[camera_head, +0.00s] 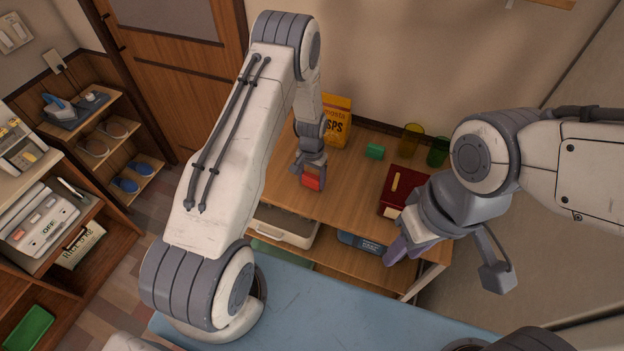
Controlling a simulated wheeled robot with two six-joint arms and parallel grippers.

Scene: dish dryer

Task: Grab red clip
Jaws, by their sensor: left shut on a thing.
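The red clip (312,183) is a small red piece at the tips of my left gripper (312,174), over the wooden table. My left gripper is shut on it. The fingers hide part of the clip, and I cannot tell whether it touches the tabletop. My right gripper (397,249) is near the table's front right edge, apart from the clip. Its finger gap does not show clearly.
On the wooden table (350,185) stand a yellow snack bag (337,120), a green block (375,151), a yellow cup (411,141), a green cup (438,152) and a dark red box (399,186). A blue surface (330,310) lies in front. Shelves stand at left.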

